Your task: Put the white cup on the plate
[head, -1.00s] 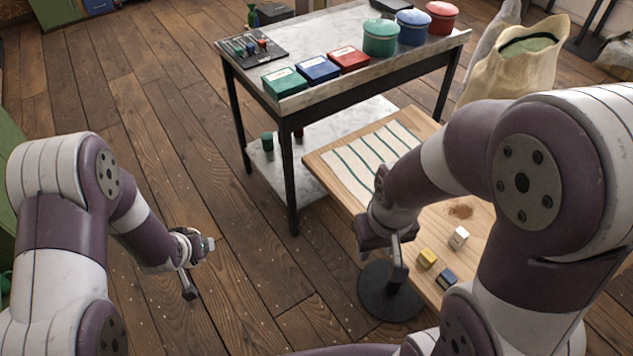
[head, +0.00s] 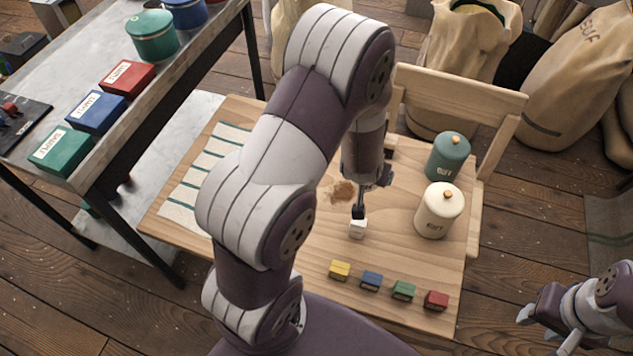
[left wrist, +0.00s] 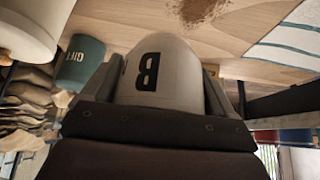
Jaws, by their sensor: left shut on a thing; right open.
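My right gripper (head: 546,328) is open and empty at the lower right, off the table's right side. I make out no clear cup or plate in either view.
The wooden table (head: 420,290) bears a striped cloth (head: 190,185), brown powder (head: 342,191), a teal canister (head: 447,157) and a cream canister (head: 438,212). Yellow (head: 339,270), blue (head: 371,281), green (head: 403,290) and red (head: 436,300) blocks line the front.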

